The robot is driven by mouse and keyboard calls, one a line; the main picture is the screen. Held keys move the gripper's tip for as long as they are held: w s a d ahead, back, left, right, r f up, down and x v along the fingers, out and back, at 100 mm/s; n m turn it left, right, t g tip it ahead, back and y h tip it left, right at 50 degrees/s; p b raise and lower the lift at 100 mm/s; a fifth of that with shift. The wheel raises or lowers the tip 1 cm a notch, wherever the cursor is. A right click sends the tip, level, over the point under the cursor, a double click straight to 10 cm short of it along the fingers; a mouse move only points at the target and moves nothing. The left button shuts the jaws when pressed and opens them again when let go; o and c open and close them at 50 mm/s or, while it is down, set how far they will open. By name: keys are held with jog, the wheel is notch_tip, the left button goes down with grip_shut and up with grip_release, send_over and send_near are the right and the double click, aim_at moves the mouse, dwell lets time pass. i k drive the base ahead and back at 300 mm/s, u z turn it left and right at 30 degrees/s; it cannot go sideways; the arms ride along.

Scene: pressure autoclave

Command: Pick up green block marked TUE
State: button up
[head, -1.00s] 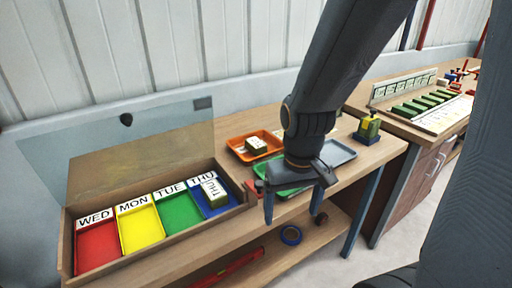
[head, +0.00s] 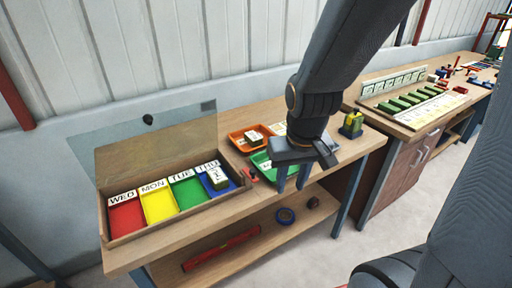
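My gripper (head: 292,181) points down with its two fingers apart and nothing between them, in front of the green tray (head: 257,160). It partly hides that tray. I cannot make out a green block marked TUE. A block with a white top (head: 253,137) sits in the orange tray (head: 236,139), its marking too small to read. The wooden box (head: 150,227) has red, yellow, green and blue compartments labelled WED, MON, TUE and THU. The green TUE compartment (head: 188,194) is empty. A block marked THU (head: 217,179) is in the blue compartment.
The box's raised lid (head: 155,150) stands behind it. A small red item (head: 252,174) lies beside the green tray. A yellow and green object (head: 352,122) stands on a dark base at the right.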

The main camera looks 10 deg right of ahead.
aim_at(254, 139)
jog(key=u, duration=0.4)
jog(key=k, duration=0.15)
jog(key=z, duration=1.45)
jog(key=i, duration=1.05)
jog(key=u, duration=0.95)
jog(key=i, duration=0.25)
jog(key=u, duration=0.2)
